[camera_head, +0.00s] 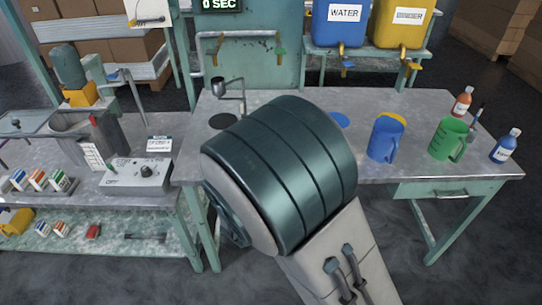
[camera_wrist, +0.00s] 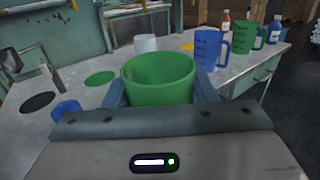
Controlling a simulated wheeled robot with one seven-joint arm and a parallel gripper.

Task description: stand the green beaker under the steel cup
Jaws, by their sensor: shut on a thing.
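The green beaker (camera_wrist: 158,88) is between the two fingers of my gripper (camera_wrist: 160,92), which is shut on it. It looks upright, with its open rim facing up. Its base is hidden, so I cannot tell its height over the bench. In the head view my arm hides the beaker and my gripper. The steel cup (camera_head: 219,86) is held on a bent arm above a black disc (camera_head: 223,121) on the bench, left of my arm. The black disc also shows in the wrist view (camera_wrist: 38,102), left of the beaker and apart from it.
On the bench, a blue jug (camera_head: 385,139), a green jug (camera_head: 447,139) and two bottles (camera_head: 505,146) (camera_head: 462,102) stand at the right. A whitish cup (camera_wrist: 145,43) is behind the beaker. A green disc (camera_wrist: 100,78) lies left of it. The bench between discs is clear.

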